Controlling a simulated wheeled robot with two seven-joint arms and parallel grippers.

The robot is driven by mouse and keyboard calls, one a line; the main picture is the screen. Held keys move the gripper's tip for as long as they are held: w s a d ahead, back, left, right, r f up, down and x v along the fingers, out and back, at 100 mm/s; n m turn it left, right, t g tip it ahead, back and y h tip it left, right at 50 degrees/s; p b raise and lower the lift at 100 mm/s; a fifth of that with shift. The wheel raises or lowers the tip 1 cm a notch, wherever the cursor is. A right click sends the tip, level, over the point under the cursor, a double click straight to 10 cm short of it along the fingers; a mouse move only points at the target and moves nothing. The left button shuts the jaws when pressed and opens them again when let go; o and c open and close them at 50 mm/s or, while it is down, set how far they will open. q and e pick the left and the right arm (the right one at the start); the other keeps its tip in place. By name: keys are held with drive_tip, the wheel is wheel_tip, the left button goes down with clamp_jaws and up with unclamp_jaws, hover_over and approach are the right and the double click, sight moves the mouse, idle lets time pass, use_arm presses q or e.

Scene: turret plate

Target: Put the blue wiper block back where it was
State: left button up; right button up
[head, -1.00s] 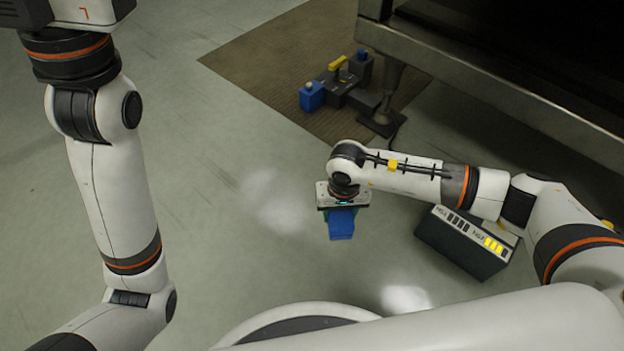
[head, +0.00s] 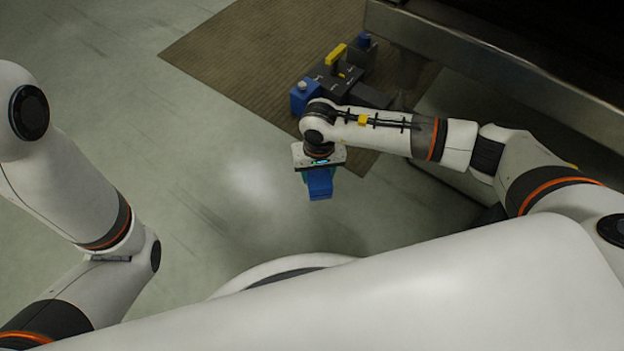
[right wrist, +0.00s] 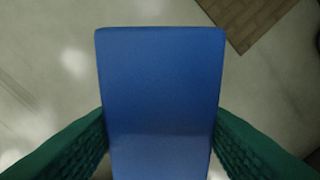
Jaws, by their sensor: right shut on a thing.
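The blue wiper block (head: 320,184) is held by my right gripper (head: 318,170), above bare floor near my base. In the right wrist view the blue block (right wrist: 160,95) fills the middle, with a green finger (right wrist: 75,145) on each side of it. The turret plate assembly (head: 340,80) lies on the brown mat, beyond and slightly right of the gripper. It has dark blocks, a yellow bar (head: 336,54) on top and another blue block (head: 304,97) at its left. My forearm hides part of its near side. My left gripper is out of view; only the left arm shows.
The brown mat (head: 230,60) lies at the back. A metal-edged bench or frame (head: 490,65) overhangs at the right, close to my right arm. The pale floor (head: 160,130) to the left is clear.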

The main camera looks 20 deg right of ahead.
wheel_tip(320, 180, down, 10)
drive_tip(key=b, duration=0.7)
drive_tip(key=shift+s, duration=0.15)
drive_tip(key=shift+r, duration=0.25)
drive_tip(key=shift+f, duration=0.2)
drive_tip(key=o, duration=0.9)
drive_tip(key=shift+o, duration=0.3)
